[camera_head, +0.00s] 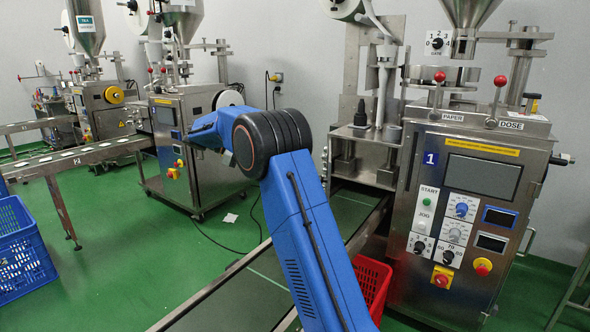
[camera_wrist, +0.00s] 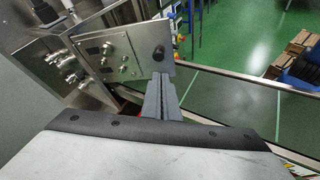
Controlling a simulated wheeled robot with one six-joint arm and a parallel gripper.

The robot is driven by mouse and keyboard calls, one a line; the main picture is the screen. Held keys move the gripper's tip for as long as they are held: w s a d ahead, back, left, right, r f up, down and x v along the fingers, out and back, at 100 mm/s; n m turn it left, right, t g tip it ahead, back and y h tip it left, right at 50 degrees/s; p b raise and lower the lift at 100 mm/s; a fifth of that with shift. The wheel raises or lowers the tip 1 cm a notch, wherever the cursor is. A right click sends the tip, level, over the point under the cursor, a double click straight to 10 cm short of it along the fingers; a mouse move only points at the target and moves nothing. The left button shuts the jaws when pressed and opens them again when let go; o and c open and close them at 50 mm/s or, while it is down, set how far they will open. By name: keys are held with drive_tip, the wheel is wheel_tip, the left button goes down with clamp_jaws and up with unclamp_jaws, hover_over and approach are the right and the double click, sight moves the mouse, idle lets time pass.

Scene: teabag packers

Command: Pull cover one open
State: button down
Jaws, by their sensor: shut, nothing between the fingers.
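Machine one (camera_head: 477,165), a steel packer marked with a blue "1", stands at the right in the head view.
A conveyor (camera_head: 240,295) runs out from machine one toward the lower left, with a red crate (camera_head: 371,285) beside it. Other packers (camera_head: 185,140) stand at the back left. A blue crate (camera_head: 22,258) is at the left edge.

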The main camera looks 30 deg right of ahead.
drive_tip(key=s+r+t+y, duration=0.2)
drive_tip(key=s+t, duration=0.1)
drive_tip(key=s, duration=0.8)
drive_tip(key=s+a+f+m+t+y, duration=0.3)
drive_tip(key=s+a, duration=0.1)
drive_tip(key=s, duration=0.6)
drive_tip(key=s+a+f+m+t+y, duration=0.2)
drive_tip(key=s+a+f+y, duration=0.15)
drive_tip(key=s, duration=0.55)
drive_tip(key=s+a+f+m+t+y, duration=0.3)
drive_tip(key=s+a+f, duration=0.15)
drive_tip(key=s, duration=0.55)
drive_tip(key=w+d+r+m+t+y, duration=0.1)
drive_tip(key=w+d+r+m, duration=0.1)
drive_tip(key=w+d+r, duration=0.3)
drive_tip(key=w+d+r+m, duration=0.2)
drive_tip(key=w+d+r, duration=0.1)
drive_tip(key=w+d, duration=0.45)
drive_tip(key=w+d+r+m+t, duration=0.1)
drive_tip(key=w+d+r, duration=0.1)
drive_tip(key=d, duration=0.9)
drive_tip(key=w+d+r+m+t, duration=0.1)
drive_tip(key=w+d+r, duration=0.1)
drive_tip(key=d, duration=1)
drive_tip(key=w+a+f, duration=0.4)
drive_tip(key=w+f, duration=0.4)
drive_tip(key=shift+w+a+f, duration=0.15)
